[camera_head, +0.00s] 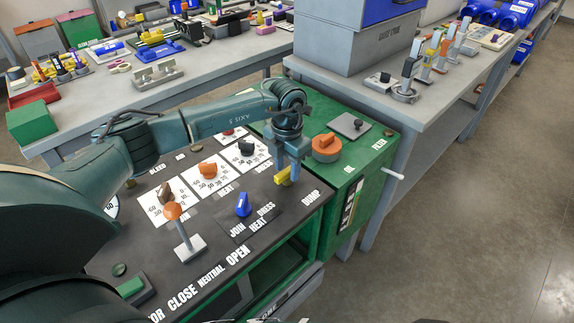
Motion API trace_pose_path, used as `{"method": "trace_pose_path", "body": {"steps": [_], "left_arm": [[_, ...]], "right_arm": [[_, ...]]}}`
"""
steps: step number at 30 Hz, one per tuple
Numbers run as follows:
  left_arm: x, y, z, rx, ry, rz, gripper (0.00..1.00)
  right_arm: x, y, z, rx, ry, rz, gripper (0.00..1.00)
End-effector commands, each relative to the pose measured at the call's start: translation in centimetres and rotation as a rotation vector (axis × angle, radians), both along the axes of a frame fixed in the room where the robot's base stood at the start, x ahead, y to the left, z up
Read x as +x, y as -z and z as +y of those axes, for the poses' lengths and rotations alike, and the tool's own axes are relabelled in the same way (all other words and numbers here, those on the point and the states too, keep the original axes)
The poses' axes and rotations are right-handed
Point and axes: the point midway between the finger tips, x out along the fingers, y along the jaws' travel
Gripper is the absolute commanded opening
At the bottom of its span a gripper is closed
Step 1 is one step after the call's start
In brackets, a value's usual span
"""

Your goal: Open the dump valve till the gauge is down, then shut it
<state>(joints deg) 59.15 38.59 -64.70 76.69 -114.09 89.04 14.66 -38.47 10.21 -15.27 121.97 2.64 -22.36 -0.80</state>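The yellow dump valve handle (283,176) stands on the dark panel of the green cart, by the DUMP label (311,196). My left gripper (290,172) points down at the handle from above, with its fingertips at the yellow part. Whether the fingers press on it or stand apart from it cannot be told. A round white dial (110,208) shows in part at the panel's left edge, mostly hidden by my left arm. Its needle cannot be read. My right gripper is not in view.
The panel also carries an orange-knobbed lever (173,212), a blue knob (242,204) and several knobs on white scale plates. An orange knob (326,143) stands on the green side box. Grey benches with tools stand behind. The floor at right is clear.

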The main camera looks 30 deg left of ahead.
Motion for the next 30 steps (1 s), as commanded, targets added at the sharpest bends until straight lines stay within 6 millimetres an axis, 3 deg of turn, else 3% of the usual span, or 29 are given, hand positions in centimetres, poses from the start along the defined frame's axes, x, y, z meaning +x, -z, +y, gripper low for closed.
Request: {"method": "trace_pose_path", "body": {"steps": [5, 15, 21, 30], "left_arm": [[0.1, -1.3, 0.0, 0.0, 0.0, -0.004, 0.38], [0.1, -8.5, 0.0, 0.0, 0.001, -0.006, 0.38], [0.1, -11.9, 0.0, -0.001, 0.0, -0.003, 0.38], [0.0, -13.2, 0.0, 0.0, 0.0, 0.0, 0.38]], "right_arm": [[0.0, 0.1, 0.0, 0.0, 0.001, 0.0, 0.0], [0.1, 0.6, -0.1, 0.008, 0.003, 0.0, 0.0], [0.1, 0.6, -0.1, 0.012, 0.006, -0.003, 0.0], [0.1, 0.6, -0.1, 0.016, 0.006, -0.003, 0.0]]}}
